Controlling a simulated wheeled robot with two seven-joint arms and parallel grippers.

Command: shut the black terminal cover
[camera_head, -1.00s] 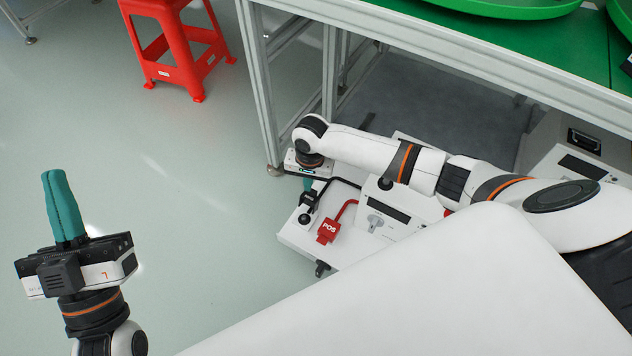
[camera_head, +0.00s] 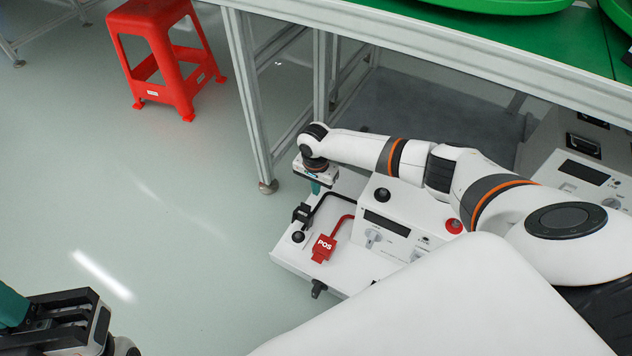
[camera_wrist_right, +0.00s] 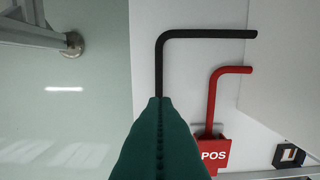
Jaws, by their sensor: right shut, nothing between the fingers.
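The black terminal cover (camera_head: 302,213) is a small dark block at the end of a black cable (camera_head: 325,198), at the left edge of the white unit (camera_head: 285,257). It looks raised, but is too small to tell for sure. In the right wrist view the fingers hide it; only the black cable (camera_wrist_right: 205,34) shows. My right gripper (camera_head: 317,187) is shut and empty, pointing down just behind the cover, apparently not touching it. Its green fingers fill the lower middle of the wrist view (camera_wrist_right: 158,108). My left gripper (camera_head: 12,306) is partly cut off at the lower left.
A red cover marked POS (camera_head: 323,248) on a red cable lies to the right of the black one. A black knob (camera_head: 298,237) stands in front. The grey table frame (camera_head: 248,100) and a red stool (camera_head: 165,55) stand behind; the left floor is clear.

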